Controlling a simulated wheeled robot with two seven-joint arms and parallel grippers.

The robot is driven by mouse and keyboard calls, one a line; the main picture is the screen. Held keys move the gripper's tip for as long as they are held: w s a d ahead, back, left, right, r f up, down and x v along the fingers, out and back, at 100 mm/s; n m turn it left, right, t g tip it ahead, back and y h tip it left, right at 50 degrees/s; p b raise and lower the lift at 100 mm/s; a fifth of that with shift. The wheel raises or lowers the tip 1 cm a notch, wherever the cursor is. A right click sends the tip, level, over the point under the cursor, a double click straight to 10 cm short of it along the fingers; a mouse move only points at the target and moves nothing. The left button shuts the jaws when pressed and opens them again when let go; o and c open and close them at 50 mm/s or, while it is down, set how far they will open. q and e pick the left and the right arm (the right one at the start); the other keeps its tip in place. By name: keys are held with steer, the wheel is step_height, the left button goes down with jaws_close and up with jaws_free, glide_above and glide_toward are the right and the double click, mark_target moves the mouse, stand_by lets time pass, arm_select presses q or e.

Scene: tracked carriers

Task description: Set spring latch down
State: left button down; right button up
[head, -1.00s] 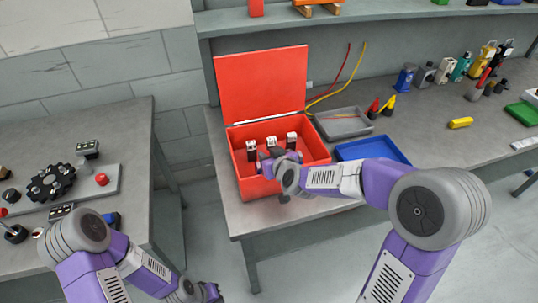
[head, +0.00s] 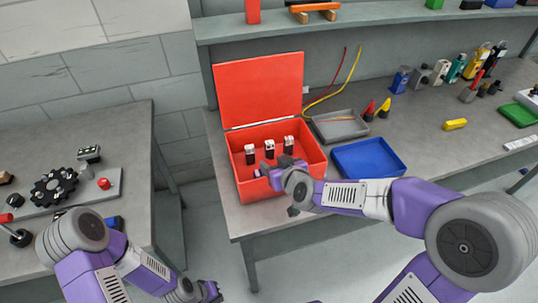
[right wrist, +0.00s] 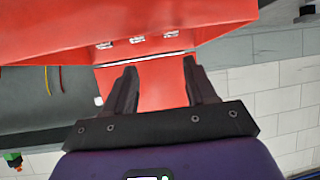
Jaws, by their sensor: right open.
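Three small dark pieces with pale tops, a left one (head: 250,154), a middle one (head: 270,149) and a right one (head: 288,145), stand in a row inside the open red box (head: 254,191). I cannot tell which is the spring latch. Their tops also show in the right wrist view, with the middle one (right wrist: 138,39) between the others. My right gripper (head: 265,171) is over the front part of the box, in front of the row. In the right wrist view its fingers (right wrist: 161,85) are apart with nothing between them. My left gripper (head: 212,292) is low by the floor, its jaws unclear.
The red lid (head: 258,88) stands open behind the box. A blue tray (head: 368,158) and a grey tray (head: 340,126) lie to the right. A left bench holds a black gear (head: 52,187) and a red button (head: 103,184). A shelf (head: 390,22) runs above the back.

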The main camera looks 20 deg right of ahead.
arm_select(q)
steer(key=shift+r+p, duration=0.7)
steer(key=shift+r, duration=0.2)
arm_select(e)
steer(key=v, duration=0.5)
steer(key=shift+s, duration=0.1)
